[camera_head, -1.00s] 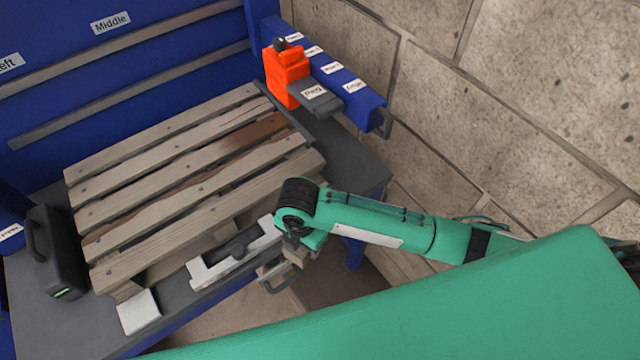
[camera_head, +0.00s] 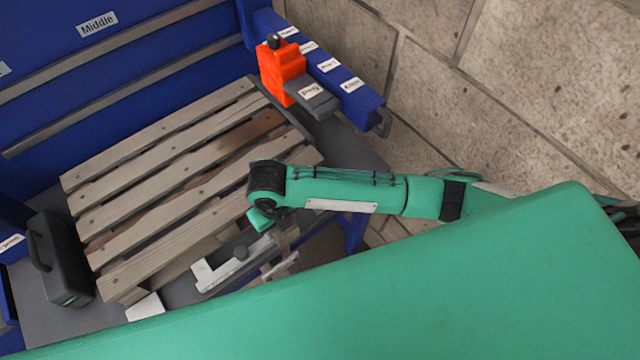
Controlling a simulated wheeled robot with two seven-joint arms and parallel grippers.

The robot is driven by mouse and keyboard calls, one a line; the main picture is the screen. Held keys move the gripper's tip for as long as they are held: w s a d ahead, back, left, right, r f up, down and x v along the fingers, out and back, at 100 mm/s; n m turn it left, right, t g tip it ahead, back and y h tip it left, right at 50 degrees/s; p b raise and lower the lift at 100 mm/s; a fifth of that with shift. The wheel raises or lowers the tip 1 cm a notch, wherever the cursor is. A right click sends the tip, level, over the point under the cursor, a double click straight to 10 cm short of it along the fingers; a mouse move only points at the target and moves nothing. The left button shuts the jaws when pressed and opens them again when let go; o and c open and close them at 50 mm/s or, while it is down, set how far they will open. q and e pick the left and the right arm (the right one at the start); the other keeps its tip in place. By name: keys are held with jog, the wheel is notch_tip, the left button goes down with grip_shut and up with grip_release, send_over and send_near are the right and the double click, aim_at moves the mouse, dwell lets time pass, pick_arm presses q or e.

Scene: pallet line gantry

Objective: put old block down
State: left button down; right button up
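My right arm comes in from the right, and its gripper (camera_head: 278,250) hangs low over the front edge of the bench, beside the front right of the pallet. The wrist and my green body hide much of the gripper. I cannot tell whether its fingers are open or shut, or whether it holds a block. The wooden pallet (camera_head: 165,175) lies on the grey bench, with one darker, reddish-brown stretch on a slat. No loose block can be clearly identified as the old one. A small pale piece (camera_head: 145,307) lies at the pallet's front left corner. My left gripper is not in view.
A pale metal clamp-like part (camera_head: 215,277) lies at the bench's front edge. A black case (camera_head: 62,258) stands left of the pallet. An orange tool (camera_head: 280,70) and a grey labelled piece (camera_head: 312,98) sit at the labelled blue rail (camera_head: 350,88). The bench's right end is mostly clear.

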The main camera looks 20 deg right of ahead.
jog(key=w+d+p, duration=0.1)
jog(key=w+d, duration=0.2)
jog(key=d, duration=0.1)
jog(key=w+d+p, duration=0.2)
jog(key=w+d, duration=0.1)
jog(key=d, duration=0.1)
jog(key=w+d+p, duration=0.1)
jog(key=w+d, duration=0.1)
jog(key=d, duration=0.2)
jog(key=shift+w+d+r, duration=0.15)
jog(key=shift+w+d, duration=0.05)
jog(key=shift+w, duration=0.2)
jog(key=shift+w+d+f+p, duration=0.2)
jog(key=shift+f+p, duration=0.1)
jog(key=shift+p, duration=0.3)
notch_tip(320, 180, down, 2)
jog(key=shift+f+p, duration=0.2)
jog(key=shift+p, duration=0.25)
jog(key=shift+f, duration=0.35)
jog(key=shift+f, duration=0.15)
jog(key=o, duration=1)
